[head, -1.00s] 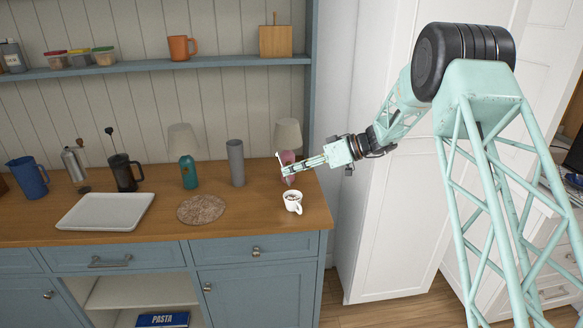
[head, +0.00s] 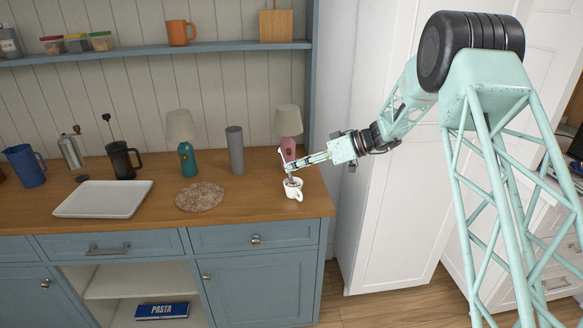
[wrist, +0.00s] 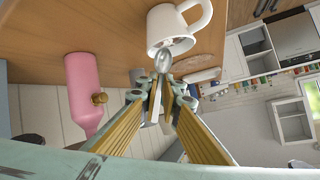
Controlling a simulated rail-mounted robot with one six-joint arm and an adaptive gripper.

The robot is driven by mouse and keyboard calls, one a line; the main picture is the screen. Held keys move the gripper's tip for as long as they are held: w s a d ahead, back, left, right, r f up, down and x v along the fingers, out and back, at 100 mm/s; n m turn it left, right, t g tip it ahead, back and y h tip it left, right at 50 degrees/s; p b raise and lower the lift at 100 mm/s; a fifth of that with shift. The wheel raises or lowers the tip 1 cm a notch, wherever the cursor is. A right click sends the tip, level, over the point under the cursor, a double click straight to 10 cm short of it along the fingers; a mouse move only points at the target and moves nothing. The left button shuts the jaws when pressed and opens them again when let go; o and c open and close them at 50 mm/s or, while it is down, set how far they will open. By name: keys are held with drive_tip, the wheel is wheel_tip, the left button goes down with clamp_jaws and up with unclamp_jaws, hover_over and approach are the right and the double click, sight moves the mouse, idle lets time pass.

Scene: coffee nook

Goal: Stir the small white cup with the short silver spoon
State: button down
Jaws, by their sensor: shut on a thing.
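The small white cup (head: 293,190) stands upright near the right end of the wooden counter, its handle to the right. It also shows at the top of the wrist view (wrist: 165,27), its open mouth facing me. My gripper (head: 287,164) is just above the cup in the head view. It is shut on the short silver spoon (wrist: 163,63), whose bowl end points towards the cup. The bowl end is at the cup's near rim in the wrist view. I cannot tell whether it is inside the mouth. The fingers hide the spoon's handle end.
A pink-based lamp (head: 288,147) stands close behind my gripper. A grey cylinder (head: 235,150), a teal-based lamp (head: 187,160) and a round mat (head: 200,197) are to the left. A white tray (head: 102,199) lies farther left. The counter's front edge is near the cup.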

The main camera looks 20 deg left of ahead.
sight(291, 178)
drive_tip(key=shift+s+d+f+b, duration=0.3)
drive_tip(key=shift+d+f+b, duration=0.1)
drive_tip(key=shift+f+b, duration=0.45)
drive_tip(key=shift+s+d+f+b, duration=0.35)
drive_tip(key=shift+f+b, duration=0.3)
drive_tip(key=shift+b, duration=0.3)
drive_tip(key=shift+w+d, duration=0.15)
drive_tip(key=shift+d, duration=0.15)
